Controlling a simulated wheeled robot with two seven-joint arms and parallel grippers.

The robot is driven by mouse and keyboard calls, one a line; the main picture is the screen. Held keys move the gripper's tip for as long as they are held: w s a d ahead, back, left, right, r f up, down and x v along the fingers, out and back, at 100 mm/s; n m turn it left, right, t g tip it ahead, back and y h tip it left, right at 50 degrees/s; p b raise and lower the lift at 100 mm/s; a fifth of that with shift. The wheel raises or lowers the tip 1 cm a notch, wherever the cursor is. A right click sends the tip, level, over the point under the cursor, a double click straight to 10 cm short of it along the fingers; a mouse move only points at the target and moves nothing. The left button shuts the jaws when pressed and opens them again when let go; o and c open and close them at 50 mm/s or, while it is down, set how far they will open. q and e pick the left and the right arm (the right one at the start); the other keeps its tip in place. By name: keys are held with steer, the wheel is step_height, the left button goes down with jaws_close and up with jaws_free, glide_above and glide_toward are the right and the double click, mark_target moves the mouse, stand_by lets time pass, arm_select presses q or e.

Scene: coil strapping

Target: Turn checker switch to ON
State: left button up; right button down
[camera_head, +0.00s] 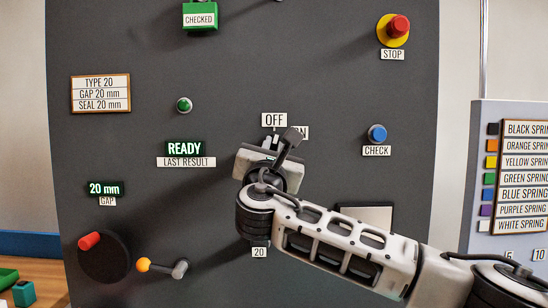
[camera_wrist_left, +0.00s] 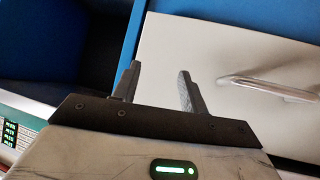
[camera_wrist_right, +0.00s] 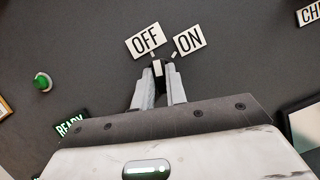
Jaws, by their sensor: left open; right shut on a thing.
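The checker switch (camera_wrist_right: 158,68) is a small dark knob with a white mark on the grey panel. The OFF label (camera_wrist_right: 145,40) is above it and the ON label (camera_wrist_right: 189,40) is to its upper right. The white mark points up, nearer the OFF tick. My right gripper (camera_wrist_right: 158,82) is shut on the knob, a finger on each side. My left gripper (camera_wrist_left: 156,85) is open and empty.
On the panel (camera_head: 230,60) are a blue CHECK button (camera_head: 377,134), a red STOP button (camera_head: 398,27), a green READY display (camera_head: 185,149) and an orange-tipped lever (camera_head: 160,267). A drawer handle (camera_wrist_left: 268,88) shows beyond my left gripper.

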steer(key=m+g+h+b, duration=0.1)
steer(key=m+h, duration=0.1)
steer(key=m, duration=0.3)
steer(key=shift+a+f, duration=0.1)
steer(key=shift+a, duration=0.05)
steer(key=m+g+h, duration=0.1)
steer(key=m, duration=0.2)
steer(key=shift+h, duration=0.4)
steer(key=shift+m+g, duration=0.5)
steer(key=shift+m, duration=1)
arm_select(q)
steer(key=shift+w+d, duration=0.2)
steer(key=shift+d, duration=0.05)
arm_select(e)
steer(key=shift+h, duration=0.4)
arm_select(q)
steer(key=shift+f, duration=0.1)
arm_select(e)
steer(key=shift+m, duration=0.5)
steer(key=c, duration=1.4)
jaws_free()
steer(key=shift+r, duration=0.2)
steer(key=shift+c, duration=0.2)
